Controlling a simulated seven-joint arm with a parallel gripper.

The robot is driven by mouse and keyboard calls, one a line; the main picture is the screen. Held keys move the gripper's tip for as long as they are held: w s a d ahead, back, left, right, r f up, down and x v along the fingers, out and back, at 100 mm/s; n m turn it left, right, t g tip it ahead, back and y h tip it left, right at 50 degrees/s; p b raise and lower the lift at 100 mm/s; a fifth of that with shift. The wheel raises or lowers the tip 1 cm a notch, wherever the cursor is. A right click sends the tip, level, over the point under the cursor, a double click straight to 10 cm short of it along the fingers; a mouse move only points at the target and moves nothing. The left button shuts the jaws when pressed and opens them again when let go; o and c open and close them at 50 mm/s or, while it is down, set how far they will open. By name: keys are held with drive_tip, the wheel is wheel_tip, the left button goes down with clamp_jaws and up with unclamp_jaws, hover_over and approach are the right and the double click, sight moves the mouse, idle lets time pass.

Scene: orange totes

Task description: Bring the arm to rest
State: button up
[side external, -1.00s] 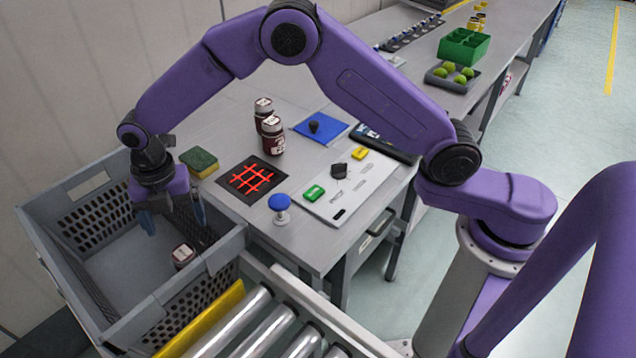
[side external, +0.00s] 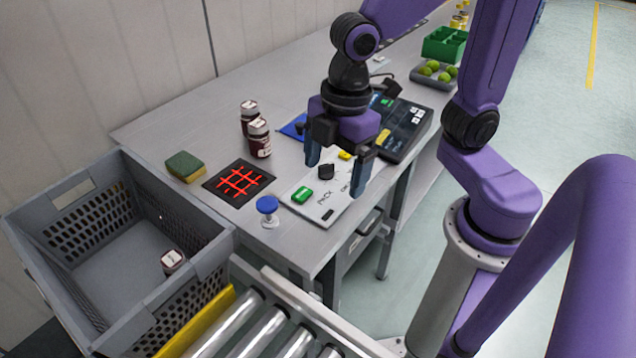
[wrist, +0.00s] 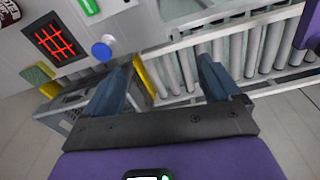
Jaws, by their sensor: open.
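My gripper (side external: 336,172) is open and empty in the side external view. It hangs fingers down above the white panel with the green button (side external: 302,195) at the table's right front. In the wrist view my open gripper (wrist: 165,82) shows two blue-grey fingers with nothing between them. Beyond the fingers I see the roller conveyor (wrist: 215,58).
A grey crate (side external: 118,170) at the left holds a dark jar (side external: 173,262). On the table (side external: 215,120) are two jars (side external: 259,138), a sponge (side external: 186,167), a red-grid pad (side external: 239,183) and a blue knob (side external: 267,205). A dark tablet (side external: 408,125) lies behind my gripper.

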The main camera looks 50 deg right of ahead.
drive_tip(key=s+d+f+m, duration=0.2)
drive_tip(key=s+d+m, duration=0.1)
drive_tip(key=s+d, duration=0.5)
drive_tip(key=shift+d+m, duration=0.15)
drive_tip(key=shift+m, duration=0.25)
drive_tip(key=shift+s, duration=0.1)
drive_tip(key=shift+c, duration=0.3)
idle(0.6)
